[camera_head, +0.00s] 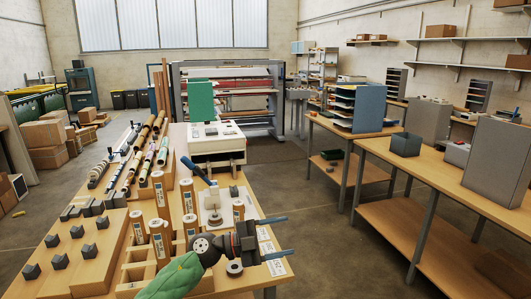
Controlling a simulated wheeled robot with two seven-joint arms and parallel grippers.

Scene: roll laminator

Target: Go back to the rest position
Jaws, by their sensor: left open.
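My left gripper (288,236) is at the bottom centre, over the right front edge of the wooden workbench (273,270). Its two bluish fingers point right and stand apart, with nothing between them. My left forearm, partly green, comes in from the bottom edge and hides part of the bench front. My right gripper is not in view. Several upright rolls (239,213) stand on the bench just left of and behind my left gripper. The large roll laminator (227,97) stands at the back, beyond the bench.
A white device (217,140) with a green panel sits at the bench's far end. Bare floor (325,225) separates this bench from the right-hand tables (440,170).

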